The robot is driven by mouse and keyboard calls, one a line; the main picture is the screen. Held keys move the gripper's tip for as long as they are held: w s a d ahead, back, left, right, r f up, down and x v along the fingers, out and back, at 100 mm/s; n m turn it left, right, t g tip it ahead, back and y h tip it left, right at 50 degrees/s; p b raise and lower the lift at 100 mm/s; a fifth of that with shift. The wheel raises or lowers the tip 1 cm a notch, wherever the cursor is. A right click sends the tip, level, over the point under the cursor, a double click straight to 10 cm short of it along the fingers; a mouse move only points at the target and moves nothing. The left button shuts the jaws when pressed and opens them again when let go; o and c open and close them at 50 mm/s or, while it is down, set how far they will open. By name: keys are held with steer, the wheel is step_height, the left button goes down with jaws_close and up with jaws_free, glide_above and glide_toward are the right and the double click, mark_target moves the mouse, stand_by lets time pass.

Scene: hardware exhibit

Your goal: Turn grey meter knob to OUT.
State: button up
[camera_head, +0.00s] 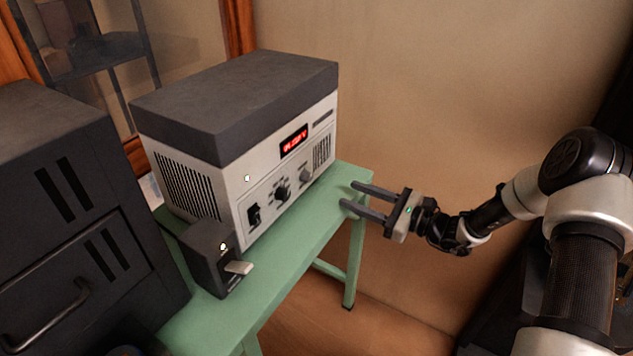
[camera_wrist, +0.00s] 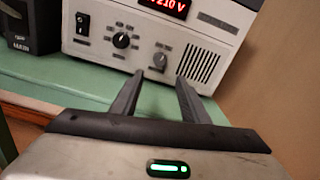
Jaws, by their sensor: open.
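The meter (camera_head: 250,195) is a pale box with a dark grey top and a lit red display (camera_head: 293,140), standing on a green table. Its grey knob (camera_head: 306,177) is on the front panel, right of a black knob (camera_head: 282,193). In the wrist view the grey knob (camera_wrist: 160,61) is just beyond my fingertips, between their lines. Its exact pointing and label are too small to read. My gripper (camera_head: 348,196) is open and empty, to the right of the panel and apart from it; its fingers also show in the wrist view (camera_wrist: 163,82).
A small dark box (camera_head: 210,255) with a pale lever stands at the meter's left front. A dark cabinet (camera_head: 70,200) is at the left. The green table (camera_head: 290,245) is bare before the panel. A black rocker switch (camera_head: 254,215) is on the panel's left.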

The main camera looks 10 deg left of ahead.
mark_target(311, 178)
steer(key=b+x, duration=0.1)
steer(key=x, duration=1.1)
steer(key=shift+w+a, duration=0.15)
steer(key=shift+a, duration=0.05)
jaws_close()
steer(key=shift+f+b, duration=0.1)
steer(key=shift+b, duration=0.25)
steer(key=n+b, duration=0.3)
steer(key=shift+f+n, duration=0.1)
steer(key=shift+n, duration=0.3)
steer(key=shift+n+b, duration=1.8)
steer(key=shift+n, duration=0.2)
steer(key=shift+r, duration=0.2)
